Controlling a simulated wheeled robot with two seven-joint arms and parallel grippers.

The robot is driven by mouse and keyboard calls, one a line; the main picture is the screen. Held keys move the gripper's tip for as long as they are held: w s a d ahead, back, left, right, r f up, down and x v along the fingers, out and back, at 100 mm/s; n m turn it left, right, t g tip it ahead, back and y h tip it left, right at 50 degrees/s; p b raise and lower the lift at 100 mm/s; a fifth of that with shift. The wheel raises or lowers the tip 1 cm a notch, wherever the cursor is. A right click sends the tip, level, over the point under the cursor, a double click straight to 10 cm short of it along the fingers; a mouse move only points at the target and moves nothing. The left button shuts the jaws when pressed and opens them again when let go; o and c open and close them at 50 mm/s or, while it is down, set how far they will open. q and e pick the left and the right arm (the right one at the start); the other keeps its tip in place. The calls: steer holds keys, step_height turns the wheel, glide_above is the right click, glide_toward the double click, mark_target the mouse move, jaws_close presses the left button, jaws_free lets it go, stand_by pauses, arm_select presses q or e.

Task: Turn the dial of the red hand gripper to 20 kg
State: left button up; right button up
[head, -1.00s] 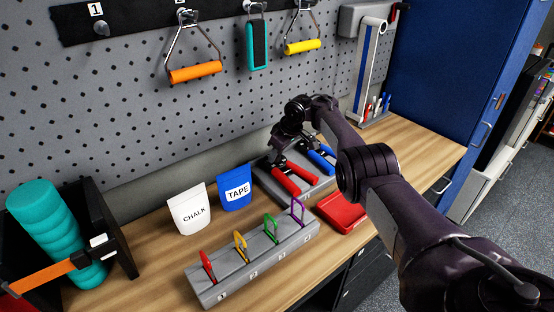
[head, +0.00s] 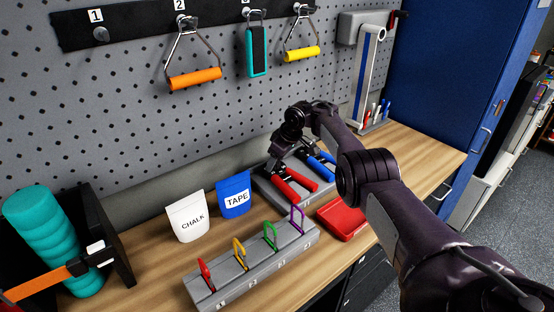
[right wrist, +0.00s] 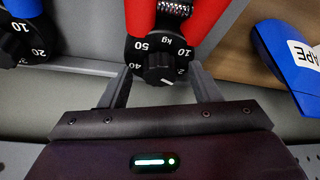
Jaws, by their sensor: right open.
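The red hand gripper (head: 292,184) lies in a grey tray on the bench, beside the blue hand gripper (head: 318,166). In the right wrist view, its red handles (right wrist: 205,18) flank a spring, and its black dial (right wrist: 150,52) shows 10, 40, 50, "kg" and a partly covered 2-something. The dial's knob (right wrist: 160,66) has a white mark on its lower part; its exact reading is unclear. My right gripper (right wrist: 162,92) is open, one finger on each side of the knob, with no clear grip on it. My left gripper is not in view.
A grey rack (head: 250,262) with several coloured clips stands in front. Chalk (head: 187,217) and tape (head: 235,196) pouches are left of the tray. A red box (head: 342,219) lies right of the rack. The blue hand gripper's dial (right wrist: 18,42) is close by.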

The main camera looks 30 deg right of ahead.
steer(key=shift+r, duration=0.1)
steer(key=v, duration=0.7)
steer(key=shift+r+p, duration=0.3)
steer(key=shift+p, duration=0.05)
steer(key=shift+s+d, duration=0.15)
